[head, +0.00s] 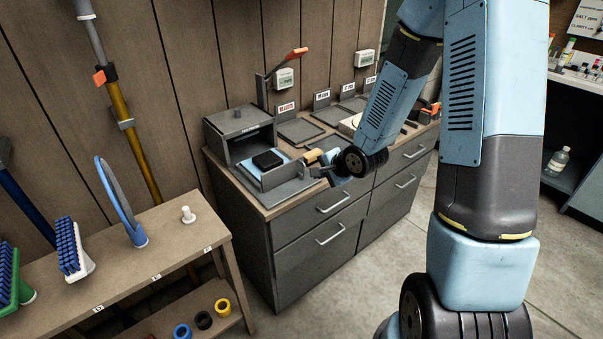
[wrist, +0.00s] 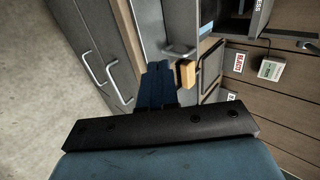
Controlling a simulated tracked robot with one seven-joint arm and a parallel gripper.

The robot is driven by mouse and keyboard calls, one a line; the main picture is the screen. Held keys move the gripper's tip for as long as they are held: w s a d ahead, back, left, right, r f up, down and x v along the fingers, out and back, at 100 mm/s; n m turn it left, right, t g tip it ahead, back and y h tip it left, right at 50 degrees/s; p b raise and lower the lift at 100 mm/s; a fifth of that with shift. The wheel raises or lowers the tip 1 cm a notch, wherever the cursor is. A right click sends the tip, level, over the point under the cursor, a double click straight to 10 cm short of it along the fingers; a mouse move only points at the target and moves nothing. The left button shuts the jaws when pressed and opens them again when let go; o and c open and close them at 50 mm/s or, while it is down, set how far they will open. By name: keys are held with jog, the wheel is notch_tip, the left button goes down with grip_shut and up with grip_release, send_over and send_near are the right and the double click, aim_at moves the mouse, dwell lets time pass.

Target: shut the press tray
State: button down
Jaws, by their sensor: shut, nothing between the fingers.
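The grey press (head: 238,128) stands on the left end of the cabinet top, a box with an open front. Its press tray (head: 281,193) is drawn out toward the front. A black block (head: 267,160) sits on a pale blue pad in the tray. My gripper (head: 318,171) is at the tray's front beside the handle.
A lever with an orange grip (head: 296,54) rises behind the press. Flat grey trays (head: 300,131) lie farther along the cabinet (head: 310,238). A wooden bench (head: 185,245) with brushes and a blue ring tool stands at left. The floor before the cabinet is clear.

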aim_at(291, 174)
jog(key=x, duration=0.9)
jog(key=shift+w+a+f, duration=0.2)
jog(key=shift+a, duration=0.1)
jog(key=w, duration=0.1)
jog(key=w+a, duration=0.1)
jog(key=shift+w+a, duration=0.6)
jog(key=shift+w, duration=0.15)
